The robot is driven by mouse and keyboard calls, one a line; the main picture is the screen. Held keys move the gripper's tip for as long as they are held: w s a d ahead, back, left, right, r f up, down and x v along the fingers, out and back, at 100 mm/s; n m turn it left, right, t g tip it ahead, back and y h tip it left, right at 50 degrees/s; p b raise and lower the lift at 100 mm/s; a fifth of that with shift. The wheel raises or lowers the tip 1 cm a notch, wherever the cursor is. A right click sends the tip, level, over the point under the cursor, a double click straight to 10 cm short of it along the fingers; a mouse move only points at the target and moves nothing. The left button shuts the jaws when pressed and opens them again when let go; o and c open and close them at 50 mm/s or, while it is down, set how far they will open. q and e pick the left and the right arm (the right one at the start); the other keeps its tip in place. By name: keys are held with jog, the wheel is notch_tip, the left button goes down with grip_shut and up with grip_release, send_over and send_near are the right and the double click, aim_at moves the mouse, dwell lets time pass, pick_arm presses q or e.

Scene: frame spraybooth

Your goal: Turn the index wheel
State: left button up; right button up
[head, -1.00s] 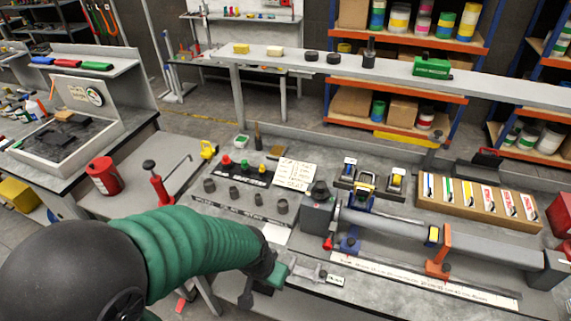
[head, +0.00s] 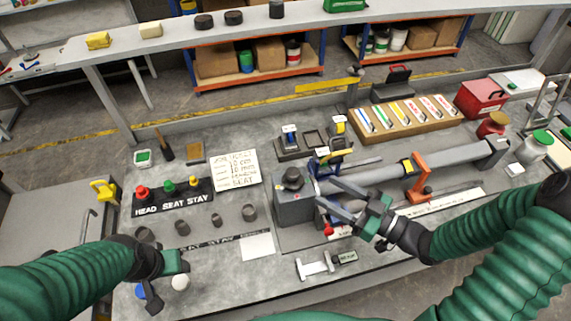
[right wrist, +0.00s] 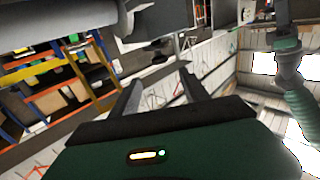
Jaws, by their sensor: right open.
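A dark round knob (head: 292,178), which looks like the index wheel, sits on top of the grey headstock block (head: 293,209) at the left end of the long grey tube (head: 385,172). My right gripper (head: 328,197) is open and empty, just right of the block, with its fingers pointing left over the tube's near side. I cannot tell whether it touches anything. In the right wrist view its two fingers (right wrist: 158,92) stand apart with nothing between them. My left gripper (head: 170,275) is low at the left, over the bench front; its jaws are unclear.
An orange clamp (head: 418,178) holds the tube further right. A caliper-like tool (head: 325,264) lies at the front edge. Labelled knobs (head: 172,198), small dark cups (head: 183,227) and a written card (head: 236,169) are left of the block. A marker box (head: 410,120) stands behind.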

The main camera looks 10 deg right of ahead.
aim_at(291, 168)
jog(key=shift+g, duration=0.3)
jog(key=x, duration=0.6)
jog(key=s+a+x, duration=0.1)
jog(key=x, duration=0.3)
jog(key=shift+w+a+r+p, duration=0.1)
jog(key=shift+p, duration=0.25)
jog(key=w, duration=0.4)
jog(key=shift+w+a+f+p, duration=0.1)
jog(key=shift+a+f+p, duration=0.15)
jog(key=shift+p, duration=0.1)
jog(key=shift+a, duration=0.3)
jog(key=shift+w+a+r, duration=0.1)
jog(key=shift+a+r, duration=0.05)
jog(key=shift+a, duration=0.6)
jog(key=shift+c, duration=0.4)
jog(key=shift+a, duration=0.2)
jog(key=shift+c, duration=2.5)
jog(key=shift+d, duration=0.65)
grip_shut()
pick_arm(q)
jog(key=shift+w+a+r, duration=0.5)
jog(key=shift+a, duration=0.1)
pick_arm(e)
jog(key=shift+a, duration=0.2)
